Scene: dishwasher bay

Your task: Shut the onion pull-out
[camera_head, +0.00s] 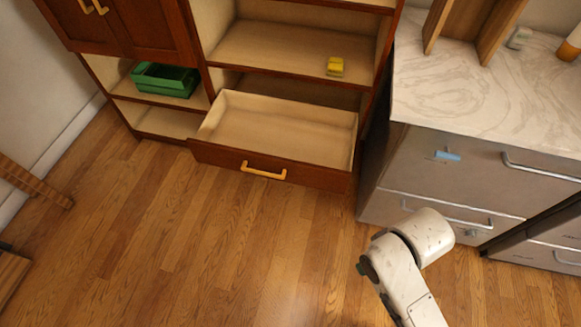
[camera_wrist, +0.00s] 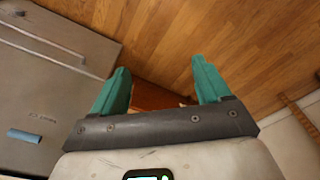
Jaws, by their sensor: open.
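A wooden pull-out drawer (camera_head: 275,122) stands open at the bottom of the brown cabinet in the head view. It looks empty, and no onion shows. Its dark red-brown front (camera_head: 225,157) carries a yellow bar handle (camera_head: 263,171). In the wrist view my gripper (camera_wrist: 159,66) is open, with two teal fingers apart and nothing held. A strip of red-brown wood (camera_wrist: 152,96), probably the drawer front, shows between the fingers; I cannot tell how near it is. In the head view my gripper is not clearly visible, only my white arm at lower right.
A green crate (camera_head: 165,79) sits on the left shelf and a yellow object (camera_head: 335,67) on the shelf above the drawer. A grey appliance counter (camera_head: 480,165) with bar handles stands close at right. The wood floor (camera_head: 200,250) before the drawer is clear.

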